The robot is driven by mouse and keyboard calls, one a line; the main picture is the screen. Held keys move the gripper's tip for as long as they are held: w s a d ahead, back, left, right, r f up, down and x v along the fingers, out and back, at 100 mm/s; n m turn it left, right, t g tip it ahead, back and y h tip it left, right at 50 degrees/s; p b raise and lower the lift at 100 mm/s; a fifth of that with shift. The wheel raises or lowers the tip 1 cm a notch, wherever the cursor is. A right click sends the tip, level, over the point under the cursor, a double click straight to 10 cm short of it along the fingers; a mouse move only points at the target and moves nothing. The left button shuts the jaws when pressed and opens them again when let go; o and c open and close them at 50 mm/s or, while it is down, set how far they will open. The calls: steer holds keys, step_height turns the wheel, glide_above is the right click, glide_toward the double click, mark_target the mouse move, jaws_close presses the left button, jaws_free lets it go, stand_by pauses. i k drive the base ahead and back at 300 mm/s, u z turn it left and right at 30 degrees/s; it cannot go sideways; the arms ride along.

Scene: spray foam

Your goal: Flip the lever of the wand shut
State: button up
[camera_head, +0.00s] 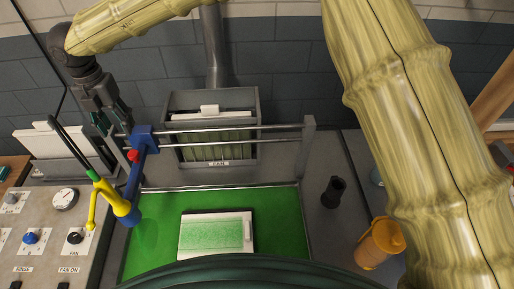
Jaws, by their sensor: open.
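The spray wand (119,203) has a yellow body with a green fitting and dark hoses at its upper left end. It sits by a blue bracket (144,138) on the left part of a metal rail frame. A thin yellow arm (93,207) hangs down from the wand's left side and looks like its lever; I cannot tell its exact position. A small red part (133,156) shows on the blue bracket. My gripper (115,129) is open and points down just left of the blue bracket, above the wand. Its fingertips are small and partly lost against the bracket, so contact is unclear.
A white framed panel (187,252) lies on the green tray surface (150,243). A grey bin (256,155) stands behind the rails (235,143). A control panel with knobs (45,215) is at left. A black cup (333,192) and orange container (379,243) stand at right.

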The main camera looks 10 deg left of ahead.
mark_target(91, 224)
steer(key=u, duration=1.3)
